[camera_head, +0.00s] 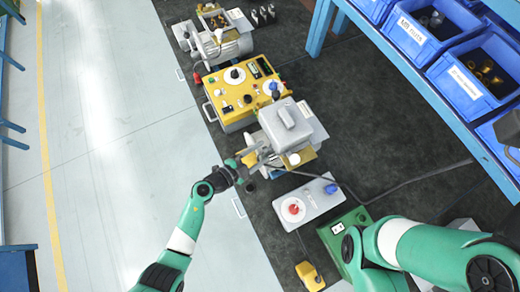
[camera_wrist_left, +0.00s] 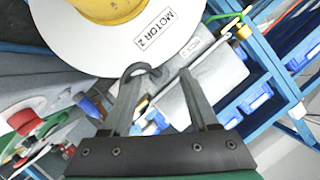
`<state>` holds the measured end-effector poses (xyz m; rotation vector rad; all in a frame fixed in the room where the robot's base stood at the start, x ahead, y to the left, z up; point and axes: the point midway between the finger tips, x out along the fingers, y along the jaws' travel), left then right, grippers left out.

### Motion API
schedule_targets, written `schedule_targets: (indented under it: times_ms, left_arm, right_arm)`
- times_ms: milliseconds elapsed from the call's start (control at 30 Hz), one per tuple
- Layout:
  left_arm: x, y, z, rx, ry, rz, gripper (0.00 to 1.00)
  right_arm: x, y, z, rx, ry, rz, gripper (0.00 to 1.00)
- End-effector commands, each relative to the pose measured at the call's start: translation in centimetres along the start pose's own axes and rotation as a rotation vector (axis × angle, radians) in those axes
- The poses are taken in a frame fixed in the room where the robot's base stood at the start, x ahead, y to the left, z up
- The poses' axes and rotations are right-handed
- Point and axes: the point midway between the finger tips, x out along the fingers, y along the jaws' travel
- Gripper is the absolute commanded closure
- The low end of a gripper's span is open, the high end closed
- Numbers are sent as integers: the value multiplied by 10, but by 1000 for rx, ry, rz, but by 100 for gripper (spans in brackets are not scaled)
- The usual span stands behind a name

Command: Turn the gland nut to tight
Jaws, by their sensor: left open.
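My left gripper (camera_head: 258,158) is beside the grey-lidded motor box (camera_head: 286,122) on the dark bench. In the left wrist view its two fingers (camera_wrist_left: 157,73) are spread apart, with nothing clearly held between them. A white disc marked MOTOR 2 (camera_wrist_left: 150,50), with a yellow centre, is just beyond the fingertips. A dark curved piece shows close to the left fingertip; I cannot tell whether they touch. I cannot pick out the gland nut for certain in either view. My right arm enters at the lower right of the head view; its gripper does not show.
A yellow control box (camera_head: 240,90) stands beyond the motor box. A grey box with a red knob (camera_head: 305,204) and a green box (camera_head: 340,228) stand nearer. A dark cable (camera_head: 400,184) crosses the bench. Blue bins (camera_head: 420,38) line the right; the floor at left is clear.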

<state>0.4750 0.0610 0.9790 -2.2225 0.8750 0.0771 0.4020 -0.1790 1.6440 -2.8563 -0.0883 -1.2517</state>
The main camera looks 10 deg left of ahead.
Motion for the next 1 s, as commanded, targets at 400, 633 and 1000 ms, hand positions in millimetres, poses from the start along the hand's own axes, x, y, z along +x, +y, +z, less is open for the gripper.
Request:
schedule_targets:
  times_ms: [400, 633, 1000]
  left_arm:
    - [-82, -3, -2, -4, -5, -3, 40]
    - [-113, -1, 0, -1, -2, -2, 40]
    - [-115, 0, 0, 0, 0, 0, 40]
  right_arm:
    - [28, 0, -26, 0, 0, 0, 50]
    - [33, 0, -31, 0, 0, 0, 50]
    - [33, 0, -30, 0, 0, 0, 50]
